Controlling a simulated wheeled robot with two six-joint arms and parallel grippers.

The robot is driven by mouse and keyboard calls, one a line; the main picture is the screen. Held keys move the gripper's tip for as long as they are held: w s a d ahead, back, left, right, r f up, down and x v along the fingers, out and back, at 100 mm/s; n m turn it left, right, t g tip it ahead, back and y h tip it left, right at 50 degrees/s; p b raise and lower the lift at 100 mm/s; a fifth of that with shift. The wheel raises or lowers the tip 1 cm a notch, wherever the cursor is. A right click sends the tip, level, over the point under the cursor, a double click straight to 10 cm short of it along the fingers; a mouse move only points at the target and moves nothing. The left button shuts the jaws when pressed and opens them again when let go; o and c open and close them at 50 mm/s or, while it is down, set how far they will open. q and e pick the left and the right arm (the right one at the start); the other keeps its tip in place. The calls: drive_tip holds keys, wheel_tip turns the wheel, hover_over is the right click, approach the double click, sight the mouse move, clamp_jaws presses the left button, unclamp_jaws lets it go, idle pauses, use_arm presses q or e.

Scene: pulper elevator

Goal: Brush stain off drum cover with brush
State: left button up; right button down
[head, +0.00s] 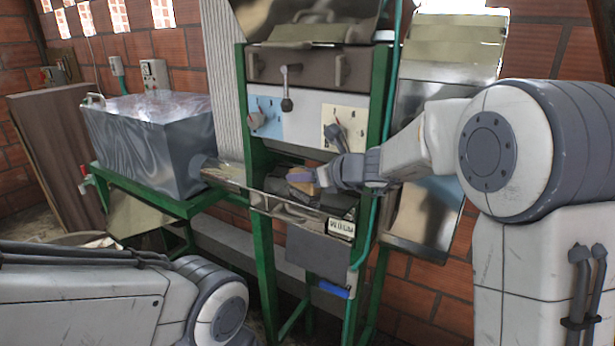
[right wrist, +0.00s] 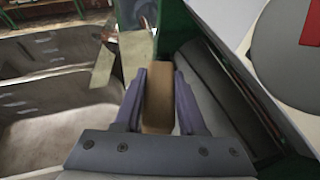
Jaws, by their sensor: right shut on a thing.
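My right gripper (head: 303,178) reaches into the green machine frame from the right in the head view. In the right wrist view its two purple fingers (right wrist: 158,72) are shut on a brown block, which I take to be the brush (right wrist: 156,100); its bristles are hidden. In the head view the brush (head: 310,187) is a small tan patch at the fingers. A dark grey curved surface, likely the drum cover (right wrist: 222,88), lies just right of the brush in the wrist view. I cannot tell whether they touch. No stain can be made out. My left gripper is out of frame.
The green frame (head: 376,140) and a panel with levers (head: 308,120) stand close around the right gripper. A grey metal tank (head: 150,140) stands on a green stand at left. A metal trough (right wrist: 60,130) lies left of the gripper in the wrist view.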

sight(298, 168)
drive_tip(key=shift+w+a, duration=0.75)
drive_tip(key=shift+a, duration=0.3)
drive_tip(key=shift+w+a, duration=0.7)
drive_tip(key=shift+a, duration=0.3)
drive_tip(key=shift+w+d+f, duration=0.15)
drive_tip(key=shift+w+d, duration=0.1)
drive_tip(key=shift+w, duration=0.1)
drive_tip(key=shift+w+d+r+p, duration=0.2)
drive_tip(key=shift+w+d+p, duration=0.3)
drive_tip(key=shift+w, duration=0.2)
drive_tip(key=shift+s+d+f+b, duration=0.1)
drive_tip(key=shift+s+d+b, duration=0.45)
drive_tip(key=shift+d, duration=0.3)
drive_tip(key=shift+s+d+f+b, duration=0.2)
drive_tip(key=shift+s+d+b, duration=0.3)
drive_tip(key=shift+s+d, duration=0.8)
drive_tip(key=shift+s+d+r, duration=0.1)
drive_tip(key=shift+s+d, duration=0.4)
drive_tip(key=shift+d, duration=0.3)
drive_tip(key=shift+s+d+f, duration=0.1)
drive_tip(key=shift+s+d, duration=0.4)
drive_tip(key=shift+d, duration=0.3)
drive_tip(key=shift+s+d+r, duration=0.1)
drive_tip(key=shift+s+d, duration=0.4)
drive_tip(key=shift+d, duration=0.3)
drive_tip(key=shift+s+a+r+b, duration=0.1)
drive_tip(key=shift+s+b, duration=0.05)
drive_tip(key=shift+b, duration=0.15)
